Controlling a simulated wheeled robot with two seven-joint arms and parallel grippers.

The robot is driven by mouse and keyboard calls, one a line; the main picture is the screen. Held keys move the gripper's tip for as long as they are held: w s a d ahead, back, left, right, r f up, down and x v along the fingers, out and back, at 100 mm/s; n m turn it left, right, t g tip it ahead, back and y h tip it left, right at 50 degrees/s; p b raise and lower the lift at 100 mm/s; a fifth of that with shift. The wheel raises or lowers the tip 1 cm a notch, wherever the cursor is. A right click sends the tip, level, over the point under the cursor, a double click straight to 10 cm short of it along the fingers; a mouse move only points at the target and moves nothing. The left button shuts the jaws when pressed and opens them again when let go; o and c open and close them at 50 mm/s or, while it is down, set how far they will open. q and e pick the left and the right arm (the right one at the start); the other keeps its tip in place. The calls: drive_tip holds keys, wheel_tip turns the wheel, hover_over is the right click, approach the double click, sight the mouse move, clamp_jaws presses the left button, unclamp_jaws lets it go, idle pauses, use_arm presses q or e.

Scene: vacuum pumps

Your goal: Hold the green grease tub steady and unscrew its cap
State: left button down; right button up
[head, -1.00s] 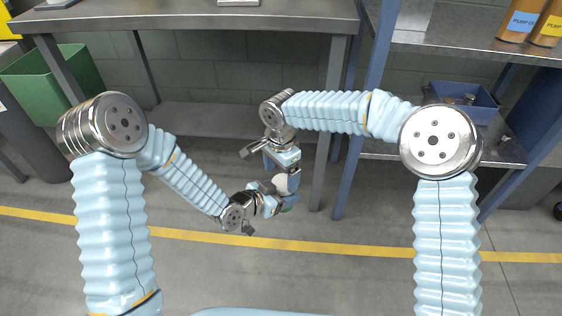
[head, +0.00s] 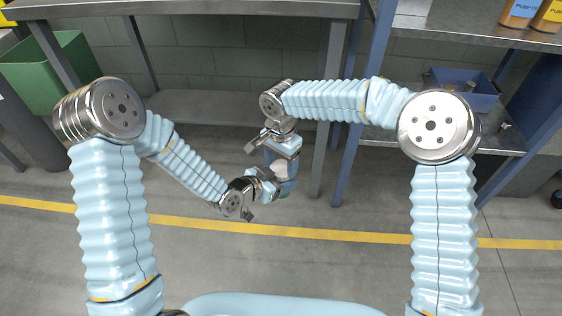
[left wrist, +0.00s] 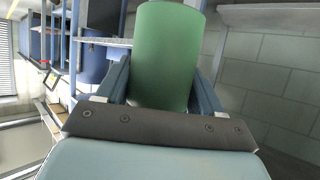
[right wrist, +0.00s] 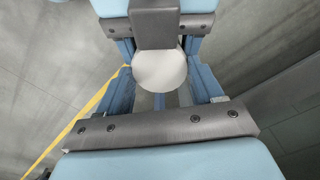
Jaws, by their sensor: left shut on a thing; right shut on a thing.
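The green grease tub (left wrist: 166,50) fills the upper middle of the left wrist view, between the two blue fingers of my left gripper (left wrist: 165,85). My left gripper is shut on the tub's body. The white round cap (right wrist: 160,70) shows from above in the right wrist view, between the fingers of my right gripper (right wrist: 161,92), which is shut on it. In the head view the cap (head: 280,168) is a small pale patch where both grippers meet, mostly covered by them. The tub is almost hidden there. Whether the cap's thread is loose cannot be seen.
The grippers meet in open air above the grey floor (head: 330,275). A metal bench (head: 190,10) stands beyond them. A shelf unit at the right has a blue bin (head: 466,92) and bottles on top. A green bin (head: 55,72) stands at the left.

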drive_tip(key=n, duration=0.3)
drive_tip(key=shift+a+r, duration=0.2)
drive_tip(key=shift+a, duration=0.15)
drive_tip(key=shift+c, duration=0.2)
drive_tip(key=shift+s+a+n, duration=0.1)
drive_tip(key=shift+n, duration=0.5)
drive_tip(key=o, duration=1.2)
